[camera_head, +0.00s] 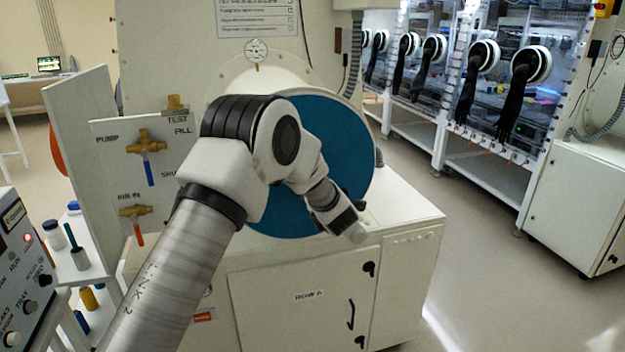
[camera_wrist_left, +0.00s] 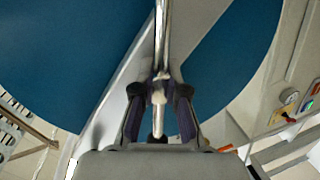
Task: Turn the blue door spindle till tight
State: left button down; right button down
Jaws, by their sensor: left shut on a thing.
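The round blue door (camera_head: 352,140) stands closed-looking on the front of the white chamber, with my left arm across its middle. In the left wrist view the blue door (camera_wrist_left: 60,50) fills the background, crossed by a pale strip. A silver metal rod of the door spindle (camera_wrist_left: 162,30) runs down from the top edge to my left gripper (camera_wrist_left: 159,88). The gripper's two dark fingers stand either side of the rod and are shut on it. In the head view the fingers and the spindle are hidden behind my wrist. My right gripper is not in view.
A valve panel (camera_head: 110,170) with blue-handled and red-handled brass valves stands left of the door. A dial gauge (camera_head: 257,50) sits above it. A control box (camera_head: 20,265) is at lower left. Gloveboxes with black gloves (camera_head: 470,95) line the right; the floor (camera_head: 470,240) between is clear.

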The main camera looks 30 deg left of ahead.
pick_arm(q)
jog(key=m+g+y+p, duration=0.1)
jog(key=m+p, duration=0.2)
jog(key=shift+m, duration=0.4)
jog(key=m+g+y+p, duration=0.1)
jog(key=m+p, duration=0.1)
jog(key=m, duration=0.1)
jog(key=shift+m, duration=0.3)
jog(key=shift+s+f+m+y, duration=0.15)
jog(key=shift+m+y, duration=0.15)
jog(key=shift+m, duration=0.9)
jog(key=shift+a+m+y, duration=0.1)
jog(key=shift+m+y, duration=0.3)
jog(key=shift+m, duration=0.8)
jog(key=m+y, duration=0.1)
jog(key=m, duration=0.4)
jog(key=c, duration=1.2)
grip_release()
